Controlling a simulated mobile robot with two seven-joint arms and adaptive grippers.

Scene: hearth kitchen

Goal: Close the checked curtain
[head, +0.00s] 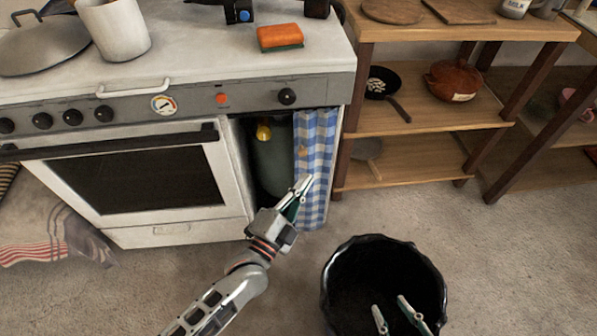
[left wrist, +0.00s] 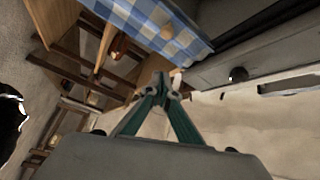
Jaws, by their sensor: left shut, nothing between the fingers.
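The blue-and-white checked curtain (head: 314,150) hangs bunched at the right side of the opening beside the oven. The left part of the opening is uncovered and shows a dark green gas bottle (head: 272,160) with a yellow top. My left gripper (head: 303,186) is in front of the curtain's lower left part, shut and empty; I cannot tell if it touches the cloth. In the left wrist view the curtain (left wrist: 165,25) lies beyond the closed fingertips (left wrist: 161,88). My right gripper (head: 391,312) shows only its two fingers, spread apart over the black bucket, with nothing between them.
The black bucket (head: 340,290) stands on the floor at the front right. The stove's oven door (head: 140,178) is left of the opening. A wooden shelf (head: 420,165) with pans stands to the right. An orange sponge (head: 280,37) lies on the stove top. Floor between is clear.

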